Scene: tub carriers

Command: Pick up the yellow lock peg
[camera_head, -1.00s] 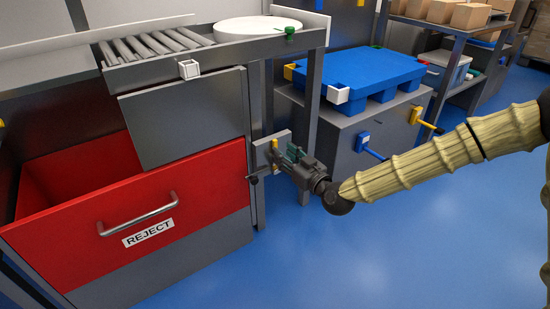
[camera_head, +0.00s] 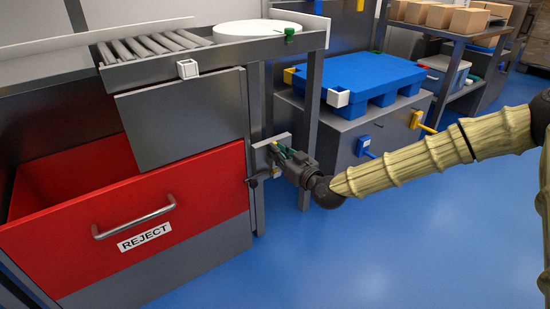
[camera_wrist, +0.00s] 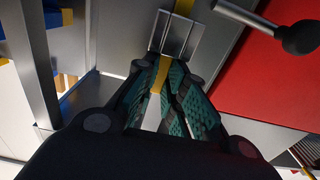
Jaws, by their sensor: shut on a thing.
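The yellow lock peg (camera_head: 274,147) is at a grey bracket plate (camera_head: 262,158) on the post right of the red drawer. In the wrist view, the yellow peg (camera_wrist: 161,72) runs from the metal bracket (camera_wrist: 190,45) down between my fingers. My gripper (camera_head: 281,154) reaches in from the right with its green-padded fingers at the peg. In the wrist view, my gripper (camera_wrist: 163,88) has its two fingers closed around the peg's near end. The peg's far part is partly hidden by the bracket, and I cannot tell how deep it sits there.
The red REJECT drawer (camera_head: 205,195) stands open at left, under a roller conveyor (camera_head: 150,45). A dark round-ended knob (camera_wrist: 300,37) is close to the bracket. A blue pallet (camera_head: 360,72) lies on a grey cabinet at right. The blue floor in front is clear.

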